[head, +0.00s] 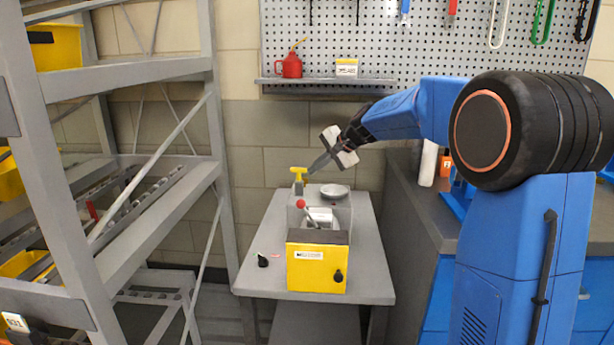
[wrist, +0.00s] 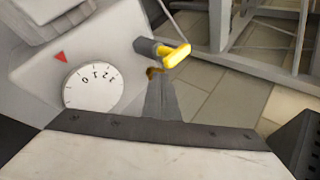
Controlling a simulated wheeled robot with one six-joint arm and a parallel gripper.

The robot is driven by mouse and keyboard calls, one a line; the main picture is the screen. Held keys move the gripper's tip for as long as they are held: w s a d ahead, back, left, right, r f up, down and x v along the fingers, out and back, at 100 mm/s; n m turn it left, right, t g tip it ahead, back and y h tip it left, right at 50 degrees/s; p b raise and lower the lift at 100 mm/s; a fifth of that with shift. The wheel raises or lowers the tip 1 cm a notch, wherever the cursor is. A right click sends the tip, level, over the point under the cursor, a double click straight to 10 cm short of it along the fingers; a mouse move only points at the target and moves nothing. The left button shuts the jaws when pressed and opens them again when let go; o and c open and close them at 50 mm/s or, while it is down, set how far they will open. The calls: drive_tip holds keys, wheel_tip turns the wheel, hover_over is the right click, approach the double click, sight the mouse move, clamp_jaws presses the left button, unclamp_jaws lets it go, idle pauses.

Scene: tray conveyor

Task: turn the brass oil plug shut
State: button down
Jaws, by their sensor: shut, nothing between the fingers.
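The brass oil plug (wrist: 155,71) shows as a small brown-gold piece just past my fingertips in the wrist view, below a yellow T-handle (wrist: 176,56). Most of the plug is hidden by my fingers, and I cannot tell whether they touch it. My gripper (wrist: 159,82) is shut with nothing between the fingers. In the head view my gripper (head: 311,172) points down and left, close beside the yellow T-handle (head: 298,171) at the back of the machine. The plug cannot be made out in the head view.
A white dial (wrist: 94,88) with a red triangle mark is left of my fingers. The machine's yellow front box (head: 318,270), with a red-knobbed lever (head: 301,204), stands on a grey table (head: 370,270). A metal rack (head: 150,210) is at left, a pegboard (head: 370,40) behind.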

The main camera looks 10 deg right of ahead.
drive_tip(key=v, duration=1)
drive_tip(key=shift+s+r, duration=0.2)
drive_tip(key=shift+r, duration=0.05)
drive_tip(key=s+f+n+g+h, duration=0.1)
drive_tip(key=s+f, duration=0.6)
drive_tip(key=s, duration=0.8)
drive_tip(key=s+f+n+h, duration=0.3)
drive_tip(key=s+f+n, duration=0.3)
drive_tip(key=s, duration=0.9)
drive_tip(key=s+f+n+g+h, duration=0.1)
drive_tip(key=s+f+n, duration=0.2)
drive_tip(key=s+f, duration=0.5)
drive_tip(key=s, duration=0.7)
drive_tip(key=shift+s+d+f+g+h, duration=0.2)
drive_tip(key=shift+s+f+g+h, duration=0.1)
drive_tip(key=shift+h, duration=0.1)
